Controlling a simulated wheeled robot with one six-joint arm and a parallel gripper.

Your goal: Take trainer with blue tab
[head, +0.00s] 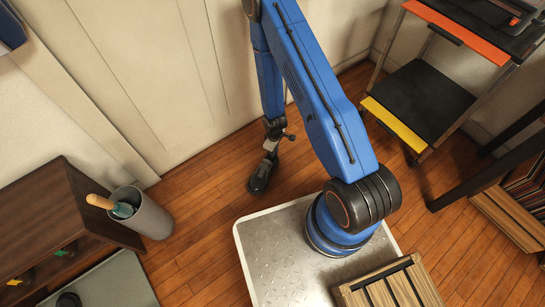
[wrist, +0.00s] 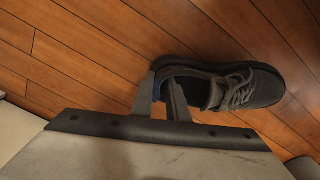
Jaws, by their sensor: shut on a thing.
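A dark grey-black trainer (wrist: 245,86) with grey laces is in my gripper (wrist: 162,78) in the wrist view. The two fingers are shut on its heel end, and the toe points right. A small bit of blue shows at the heel beside the fingers; most of the tab is hidden. In the head view the trainer (head: 261,176) hangs from my gripper (head: 270,153), near the pale wall panel. I cannot tell whether its sole touches the wooden floor.
A brown shoe rack (head: 60,212) at left holds dark shoes with yellow and green tabs. A grey bin (head: 150,217) with a wooden-handled tool stands beside it. A cart (head: 417,95) with orange and yellow edges is at upper right. A wooden crate (head: 390,290) is at front. Floor between is clear.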

